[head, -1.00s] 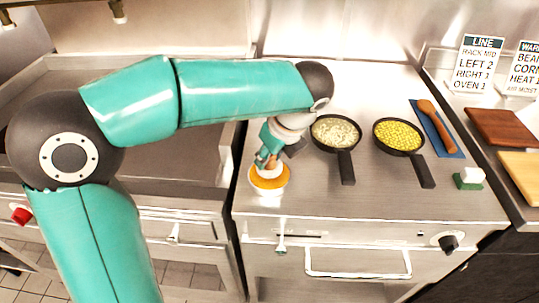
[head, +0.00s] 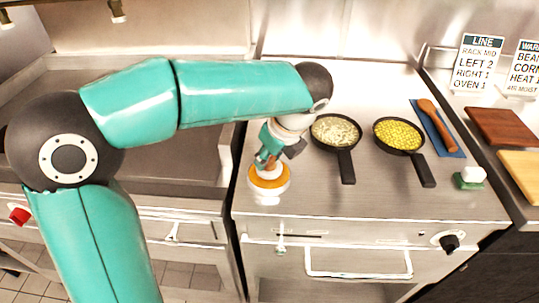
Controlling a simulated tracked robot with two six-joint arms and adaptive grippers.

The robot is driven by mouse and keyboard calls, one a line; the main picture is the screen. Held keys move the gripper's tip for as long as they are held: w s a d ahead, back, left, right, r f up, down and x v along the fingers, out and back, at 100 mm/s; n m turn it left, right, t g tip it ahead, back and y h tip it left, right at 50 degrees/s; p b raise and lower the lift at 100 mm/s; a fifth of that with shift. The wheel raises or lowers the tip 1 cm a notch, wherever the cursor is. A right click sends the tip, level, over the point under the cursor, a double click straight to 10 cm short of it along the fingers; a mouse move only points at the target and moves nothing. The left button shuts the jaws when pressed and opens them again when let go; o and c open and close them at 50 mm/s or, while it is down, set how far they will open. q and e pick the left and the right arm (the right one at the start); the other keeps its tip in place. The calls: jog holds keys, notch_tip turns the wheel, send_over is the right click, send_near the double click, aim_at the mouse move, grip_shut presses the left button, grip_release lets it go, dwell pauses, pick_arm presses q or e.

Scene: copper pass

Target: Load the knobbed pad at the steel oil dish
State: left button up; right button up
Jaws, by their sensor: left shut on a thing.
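The steel oil dish (head: 269,197) is a small pale round bowl with orange contents at the left front of the steel counter. My left gripper (head: 266,163) is over the dish, pointing down, and shut on the knobbed pad (head: 273,164). Only a small light-brown part of the pad shows between the fingers. The pad is low at the dish, within its outline in the picture. Fingers and glare hide its underside, so I cannot tell how far it touches the oil. My right gripper is not in view.
Two black pans, one with pale food (head: 335,132) and one with yellow corn (head: 398,136), stand right of the gripper. A wooden-handled tool lies on a blue mat (head: 444,139). A green block with a white top (head: 468,179) sits at right. The counter's front middle is clear.

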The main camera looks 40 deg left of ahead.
pick_arm(q)
jog(key=shift+f, duration=0.35)
jog(key=shift+s+f, duration=0.1)
dwell(1.6)
notch_tip(320, 180, up, 7)
jog(key=p, duration=0.7)
jog(key=shift+p, duration=0.3)
dwell(0.5)
